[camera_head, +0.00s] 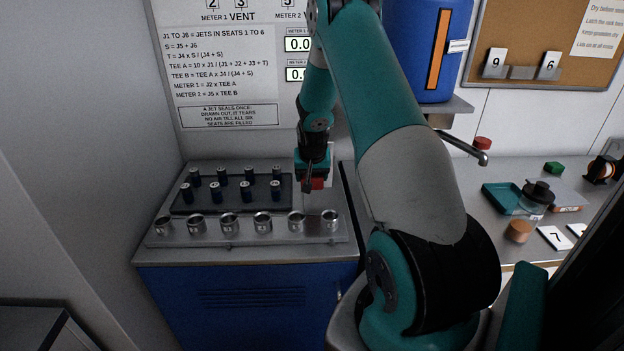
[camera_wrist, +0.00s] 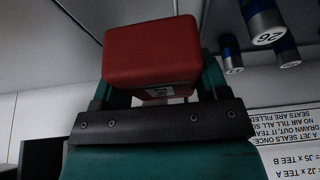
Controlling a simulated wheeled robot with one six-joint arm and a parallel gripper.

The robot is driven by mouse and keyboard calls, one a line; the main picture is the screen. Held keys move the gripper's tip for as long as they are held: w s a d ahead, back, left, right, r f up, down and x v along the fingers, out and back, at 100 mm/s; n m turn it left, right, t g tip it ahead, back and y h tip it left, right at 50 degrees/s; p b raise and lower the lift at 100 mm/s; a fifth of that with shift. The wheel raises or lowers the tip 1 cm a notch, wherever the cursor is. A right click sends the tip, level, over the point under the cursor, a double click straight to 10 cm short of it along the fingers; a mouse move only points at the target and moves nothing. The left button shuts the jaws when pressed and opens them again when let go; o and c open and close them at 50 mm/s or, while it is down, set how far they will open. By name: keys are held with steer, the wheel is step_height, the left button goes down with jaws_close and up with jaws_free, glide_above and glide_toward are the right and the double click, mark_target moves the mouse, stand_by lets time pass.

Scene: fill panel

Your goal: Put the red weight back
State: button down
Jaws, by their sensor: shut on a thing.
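The red weight (camera_wrist: 150,48) is a red block with a pale marking on its lower face, seen close up in the wrist view. My gripper (camera_wrist: 156,92) is shut on it, with a finger on each side. In the head view my gripper (camera_head: 311,181) points down over the right end of the steel bench, and part of the red weight (camera_head: 318,184) shows beside the fingers. It is close to the right end of the dark tray; whether it touches the bench top cannot be told.
A dark tray (camera_head: 182,208) holds several dark numbered jets. In front of it is a row of open metal seats (camera_head: 263,221).

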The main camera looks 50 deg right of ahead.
mark_target(312, 199)
step_height(312, 199, down, 2)
steer(key=shift+w+a+b, duration=0.1)
steer(key=shift+w+b, duration=0.05)
steer(key=shift+b, duration=0.5)
steer(key=shift+d+f+b, duration=0.3)
steer(key=shift+f+b, duration=0.05)
steer(key=shift+f, duration=0.2)
steer(key=shift+f+b, duration=1.2)
steer(key=shift+f, duration=0.65)
steer(key=shift+r, duration=0.1)
steer(key=shift+a, duration=0.1)
steer(key=c, duration=0.5)
jaws_free()
steer(key=shift+s+f, duration=0.25)
steer(key=shift+f, duration=0.1)
steer(key=o, duration=0.4)
steer(key=shift+a, duration=0.1)
steer(key=shift+c, duration=0.2)
steer(key=shift+r, duration=0.1)
